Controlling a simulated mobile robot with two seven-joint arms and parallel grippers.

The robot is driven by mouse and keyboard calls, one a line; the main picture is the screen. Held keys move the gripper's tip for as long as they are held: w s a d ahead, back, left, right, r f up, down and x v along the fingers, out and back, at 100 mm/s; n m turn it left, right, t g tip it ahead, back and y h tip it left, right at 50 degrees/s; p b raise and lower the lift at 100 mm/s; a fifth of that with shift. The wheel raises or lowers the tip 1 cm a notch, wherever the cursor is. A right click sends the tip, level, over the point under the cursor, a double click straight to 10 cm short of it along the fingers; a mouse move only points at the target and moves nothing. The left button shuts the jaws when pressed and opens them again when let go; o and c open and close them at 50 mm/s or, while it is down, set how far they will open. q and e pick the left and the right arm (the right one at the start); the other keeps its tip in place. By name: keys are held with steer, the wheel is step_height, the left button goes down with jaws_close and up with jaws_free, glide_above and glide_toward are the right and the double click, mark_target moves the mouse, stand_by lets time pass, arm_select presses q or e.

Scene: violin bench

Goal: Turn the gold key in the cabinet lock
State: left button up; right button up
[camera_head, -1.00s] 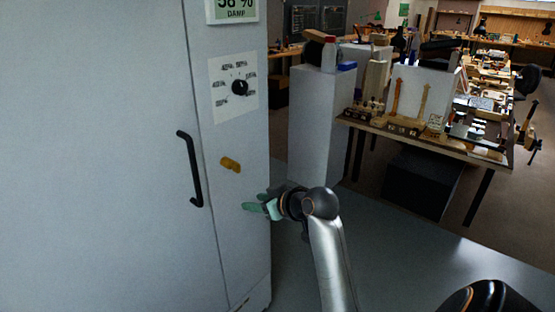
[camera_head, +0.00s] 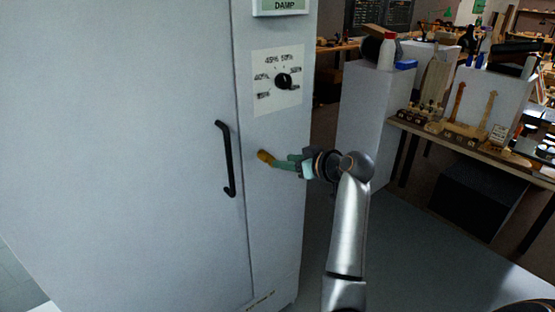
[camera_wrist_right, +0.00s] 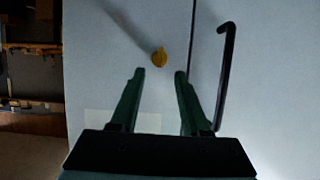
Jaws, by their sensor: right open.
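The gold key (camera_head: 265,156) sits in the front of the grey cabinet (camera_head: 150,150), right of the black door handle (camera_head: 226,160). In the right wrist view the gold key (camera_wrist_right: 159,57) stands just beyond and between the fingertips. My right gripper (camera_head: 275,161) has green fingers and reaches in from the right, its tips close to the key. In the right wrist view my right gripper (camera_wrist_right: 159,73) is open, with nothing between its fingers. In the head view the fingertips overlap the key's edge; contact cannot be told. My left gripper is not in view.
A black dial (camera_head: 283,81) on a white panel is above the key, with a display (camera_head: 281,5) over it. A workbench (camera_head: 450,142) with tools and a white pedestal (camera_head: 365,120) stand to the right. The floor by the cabinet looks clear.

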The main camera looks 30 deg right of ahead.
mark_target(268, 159)
steer(key=shift+x, duration=2.9)
steer(key=shift+c, duration=0.3)
steer(key=shift+s, duration=0.15)
jaws_close()
steer(key=shift+f, duration=0.1)
